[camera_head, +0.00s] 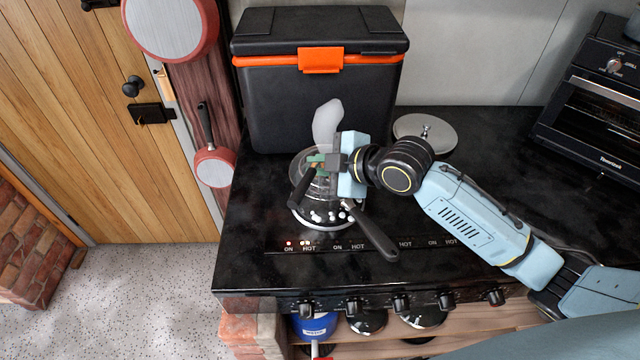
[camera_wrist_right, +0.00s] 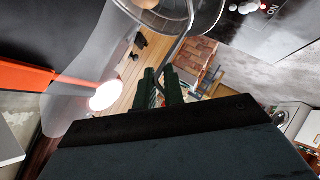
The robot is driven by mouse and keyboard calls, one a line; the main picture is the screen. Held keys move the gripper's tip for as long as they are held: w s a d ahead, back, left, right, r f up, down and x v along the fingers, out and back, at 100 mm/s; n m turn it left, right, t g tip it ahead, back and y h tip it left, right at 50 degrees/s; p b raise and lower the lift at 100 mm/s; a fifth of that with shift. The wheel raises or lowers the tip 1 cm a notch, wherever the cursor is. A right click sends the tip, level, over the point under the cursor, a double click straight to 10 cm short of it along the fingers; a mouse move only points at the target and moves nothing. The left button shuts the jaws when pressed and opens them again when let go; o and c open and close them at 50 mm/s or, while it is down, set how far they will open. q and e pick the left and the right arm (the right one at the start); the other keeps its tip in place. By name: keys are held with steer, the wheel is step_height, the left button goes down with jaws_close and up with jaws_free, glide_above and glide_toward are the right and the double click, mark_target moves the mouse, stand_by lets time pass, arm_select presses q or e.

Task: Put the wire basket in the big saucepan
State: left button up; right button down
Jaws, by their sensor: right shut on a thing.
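The big saucepan (camera_head: 325,222) stands on the black hob, its long black handle (camera_head: 372,238) pointing to the front right. White round bits show along its front inside. My right gripper (camera_head: 318,160) is over the back of the pan, its green fingers shut. In the right wrist view the fingers (camera_wrist_right: 165,85) close on a thin stem leading up to curved, shiny rims, which I take for the wire basket (camera_wrist_right: 184,22). My left gripper is out of view.
A black cool box (camera_head: 318,100) with an orange latch stands close behind the pan. A pale translucent plume (camera_head: 327,122) rises before it. A round grey lid (camera_head: 425,134) lies at the back. A black oven (camera_head: 598,100) stands at the right.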

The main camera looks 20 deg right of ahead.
step_height(320, 180, down, 5)
steer(key=shift+f, duration=0.1)
steer(key=c, duration=1.8)
jaws_free()
steer(key=shift+o, duration=0.2)
steer(key=v, duration=1.2)
steer(key=shift+f, duration=0.1)
